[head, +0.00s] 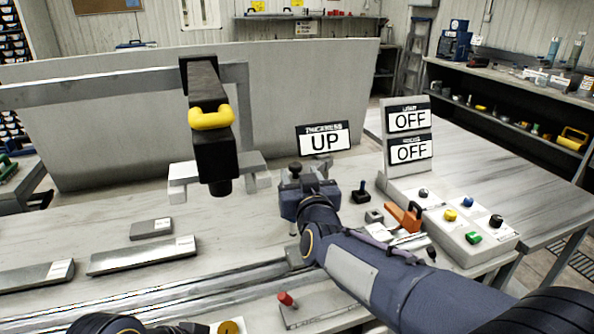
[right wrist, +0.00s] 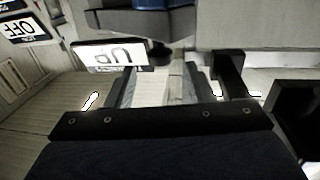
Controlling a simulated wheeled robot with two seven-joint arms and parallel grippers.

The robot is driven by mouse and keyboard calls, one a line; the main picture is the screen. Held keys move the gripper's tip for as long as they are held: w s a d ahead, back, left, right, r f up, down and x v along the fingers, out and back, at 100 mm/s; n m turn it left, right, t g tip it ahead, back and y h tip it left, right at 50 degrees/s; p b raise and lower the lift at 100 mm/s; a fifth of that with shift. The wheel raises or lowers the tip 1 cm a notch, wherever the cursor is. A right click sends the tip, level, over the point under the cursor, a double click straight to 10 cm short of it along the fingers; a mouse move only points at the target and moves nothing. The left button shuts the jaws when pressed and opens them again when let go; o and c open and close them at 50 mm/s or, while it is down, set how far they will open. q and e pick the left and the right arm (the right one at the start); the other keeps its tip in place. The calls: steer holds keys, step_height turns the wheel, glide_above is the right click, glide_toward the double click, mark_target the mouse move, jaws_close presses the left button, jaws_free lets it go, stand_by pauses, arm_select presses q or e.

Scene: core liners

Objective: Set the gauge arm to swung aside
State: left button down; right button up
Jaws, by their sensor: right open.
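What looks like the gauge arm (head: 204,88) is a black arm with a yellow handle (head: 211,118), left of centre in the head view. Its black head (head: 215,165) hangs down over pale blocks. My right gripper (head: 298,190) is to the right of the arm and apart from it, near the base of the sign reading UP (head: 325,140). In the right wrist view my right gripper (right wrist: 165,88) is open. The sign (right wrist: 112,55) shows there beyond the fingers. Whether anything lies between the fingers is unclear. My left gripper is outside the head view.
Signs reading OFF (head: 409,118) stand at the right, behind a switch box (head: 470,220) with coloured buttons. An orange clamp-like tool (head: 404,217) lies near my right forearm. Flat grey bars (head: 142,256) lie on the bench. A pale panel (head: 310,90) stands behind.

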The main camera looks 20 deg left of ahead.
steer(key=v, duration=0.2)
steer(key=shift+s+d, duration=0.15)
steer(key=shift+s, duration=0.15)
